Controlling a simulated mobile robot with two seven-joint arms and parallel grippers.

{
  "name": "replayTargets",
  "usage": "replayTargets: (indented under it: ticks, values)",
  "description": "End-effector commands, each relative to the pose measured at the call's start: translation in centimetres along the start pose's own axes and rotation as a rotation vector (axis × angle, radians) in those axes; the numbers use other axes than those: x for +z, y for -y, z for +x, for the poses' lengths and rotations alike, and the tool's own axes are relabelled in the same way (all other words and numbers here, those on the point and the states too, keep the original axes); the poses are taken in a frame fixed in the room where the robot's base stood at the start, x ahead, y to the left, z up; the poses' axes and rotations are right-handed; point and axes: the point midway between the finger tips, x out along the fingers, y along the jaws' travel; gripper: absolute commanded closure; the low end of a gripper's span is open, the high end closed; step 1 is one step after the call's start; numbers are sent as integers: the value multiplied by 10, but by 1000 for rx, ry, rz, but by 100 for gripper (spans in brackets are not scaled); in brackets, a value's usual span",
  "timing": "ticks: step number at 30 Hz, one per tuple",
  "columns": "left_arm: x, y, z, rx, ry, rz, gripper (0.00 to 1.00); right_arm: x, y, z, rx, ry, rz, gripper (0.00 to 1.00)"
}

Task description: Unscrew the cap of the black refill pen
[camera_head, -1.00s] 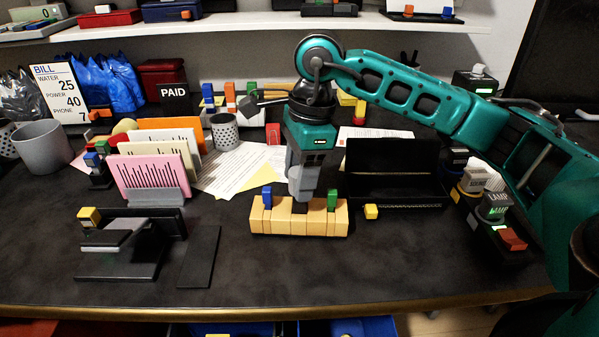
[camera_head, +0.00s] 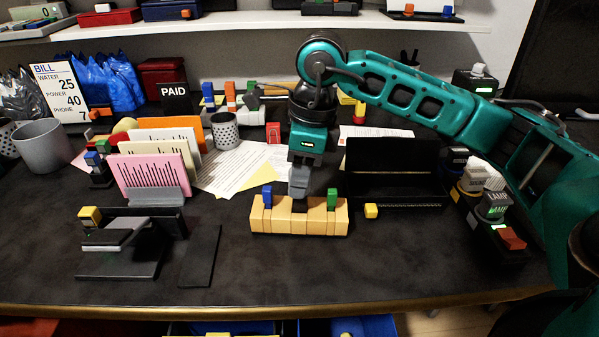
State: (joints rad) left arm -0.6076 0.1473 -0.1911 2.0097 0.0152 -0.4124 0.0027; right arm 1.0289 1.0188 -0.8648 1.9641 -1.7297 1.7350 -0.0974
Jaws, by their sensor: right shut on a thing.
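A light wooden block rack (camera_head: 325,222) stands on the dark desk in the middle. A pen with a blue top (camera_head: 267,195) stands upright in its left part, and one with a green top (camera_head: 332,198) stands in its right part. My right gripper (camera_head: 299,194) points down between them, low over the rack's middle. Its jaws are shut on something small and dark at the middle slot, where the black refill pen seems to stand. The fingers hide most of it, so I cannot tell whether its cap has turned. My left gripper is not in view.
A black open case (camera_head: 394,172) stands right of the rack, with a small yellow block (camera_head: 371,211) before it. A pink card holder (camera_head: 155,177) and a black stand (camera_head: 120,262) are at the left. The desk front is clear.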

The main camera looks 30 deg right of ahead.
Motion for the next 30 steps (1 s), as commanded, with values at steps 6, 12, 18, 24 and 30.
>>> replayTargets:
  ticks: [6, 12, 18, 24, 30]
  values:
    - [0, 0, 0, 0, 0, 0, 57, 0, 0, 0, 0, 0, -1, 96]
    - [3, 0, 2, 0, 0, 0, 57, 0, 0, 1, 19, 1, -119, 96]
    - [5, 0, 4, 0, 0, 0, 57, 0, 0, 0, 49, 0, -322, 96]
    - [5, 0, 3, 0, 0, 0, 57, 0, 0, 0, 55, -1, -360, 96]
    - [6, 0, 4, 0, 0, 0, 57, 0, 0, 0, 58, -1, -378, 96]
